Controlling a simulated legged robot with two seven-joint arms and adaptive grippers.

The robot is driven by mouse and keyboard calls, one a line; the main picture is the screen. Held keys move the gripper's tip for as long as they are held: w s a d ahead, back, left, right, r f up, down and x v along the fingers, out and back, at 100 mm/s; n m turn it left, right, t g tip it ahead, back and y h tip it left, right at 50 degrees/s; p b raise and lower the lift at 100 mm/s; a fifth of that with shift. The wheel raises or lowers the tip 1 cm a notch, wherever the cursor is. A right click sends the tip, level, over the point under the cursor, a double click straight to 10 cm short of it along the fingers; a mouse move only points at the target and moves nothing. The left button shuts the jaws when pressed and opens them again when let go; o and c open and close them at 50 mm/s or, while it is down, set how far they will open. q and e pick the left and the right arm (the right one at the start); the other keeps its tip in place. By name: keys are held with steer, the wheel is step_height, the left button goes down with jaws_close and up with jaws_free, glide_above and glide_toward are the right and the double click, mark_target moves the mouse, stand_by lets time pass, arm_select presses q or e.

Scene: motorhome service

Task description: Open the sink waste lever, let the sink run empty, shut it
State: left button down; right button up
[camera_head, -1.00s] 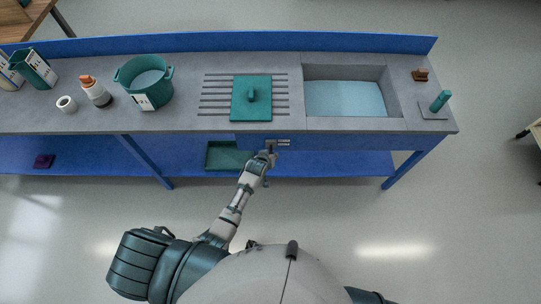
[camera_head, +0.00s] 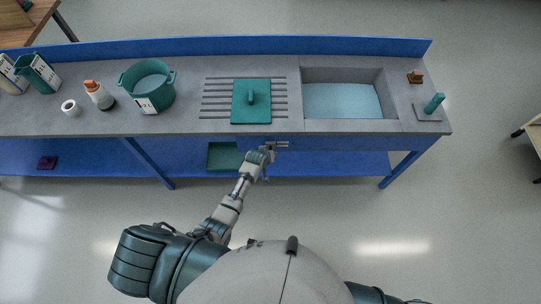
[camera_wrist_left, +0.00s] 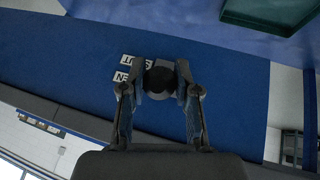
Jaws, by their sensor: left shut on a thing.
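The sink (camera_head: 391,97) is set in the right part of the grey counter and holds pale blue water (camera_head: 342,101). My left gripper (camera_head: 268,149) is at the counter's blue front, left of the sink. In the left wrist view my left gripper (camera_wrist_left: 157,82) is shut around a dark round knob, the waste lever's end (camera_wrist_left: 160,83). White labels (camera_wrist_left: 131,68) reading SHUT and, partly hidden, OPEN are on the blue panel beside it. The lever's angle is largely hidden by the gripper. My right gripper is out of view.
A teal lid (camera_head: 251,102) lies on the drainer grooves, with a teal pot (camera_head: 147,88) left of it. A bottle (camera_head: 99,95), a white cup (camera_head: 70,108) and jugs (camera_head: 37,72) stand further left. A teal tray (camera_head: 223,157) sits on the lower shelf. The floor in front is clear.

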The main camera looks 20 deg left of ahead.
arm_select(q)
steer(key=shift+w+r, duration=0.25)
steer(key=c, duration=1.1)
jaws_free()
steer(key=shift+c, duration=0.2)
steer(key=o, duration=0.3)
steer(key=shift+f, duration=0.2)
steer(key=v, duration=1.2)
steer(key=shift+f, duration=0.1)
